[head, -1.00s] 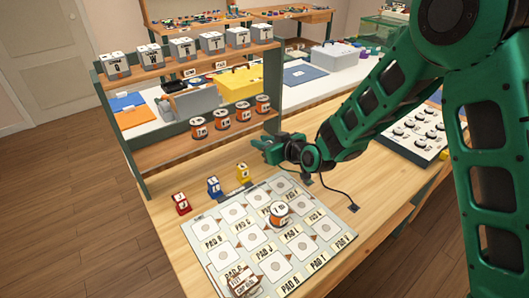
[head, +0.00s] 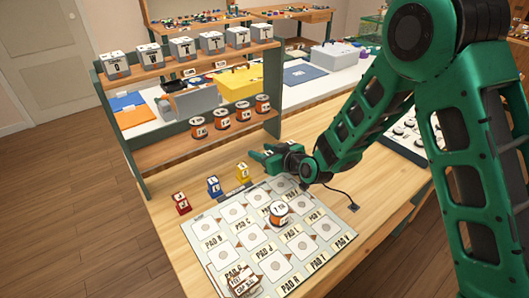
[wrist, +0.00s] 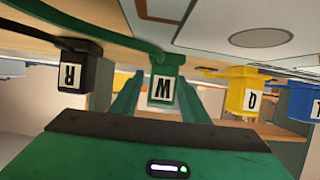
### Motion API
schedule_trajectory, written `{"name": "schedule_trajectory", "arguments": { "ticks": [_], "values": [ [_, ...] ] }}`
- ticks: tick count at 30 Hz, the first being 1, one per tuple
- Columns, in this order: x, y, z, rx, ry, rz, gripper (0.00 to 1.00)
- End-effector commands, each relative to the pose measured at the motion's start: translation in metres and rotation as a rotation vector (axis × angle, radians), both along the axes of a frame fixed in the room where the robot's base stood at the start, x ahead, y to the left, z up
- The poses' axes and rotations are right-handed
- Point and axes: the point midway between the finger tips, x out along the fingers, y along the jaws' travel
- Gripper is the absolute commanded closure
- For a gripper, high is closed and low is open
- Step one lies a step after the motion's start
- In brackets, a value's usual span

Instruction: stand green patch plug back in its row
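In the wrist view the green patch plug (wrist: 163,88) sits between the two fingers of my gripper (wrist: 162,78), its light letter label facing the camera. In the head view my gripper (head: 266,158) is low over the table, just right of the yellow plug (head: 243,172); the green plug cannot be told apart there. The blue plug (head: 214,186) and red plug (head: 181,203) continue the row leftward. The black plug (wrist: 80,68) is on the green plug's other side.
The pad board (head: 200,240) lies in front of the row, with an orange and white spool (head: 279,213) on it. A shelf (head: 180,150) with spools and grey boxes stands behind. A black cable (head: 340,190) lies right of my gripper.

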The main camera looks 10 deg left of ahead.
Motion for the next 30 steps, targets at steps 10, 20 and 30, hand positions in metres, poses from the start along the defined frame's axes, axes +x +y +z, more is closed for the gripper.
{"name": "schedule_trajectory", "arguments": {
  "ticks": [10,20,30],
  "values": [
    [-0.012,-0.015,0.010,0.001,0.001,-0.002,0.59],
    [-0.051,-0.060,0.035,0.001,0.001,-0.004,0.59],
    [-0.072,-0.083,0.048,0.001,0.000,-0.001,0.59]
  ]
}}
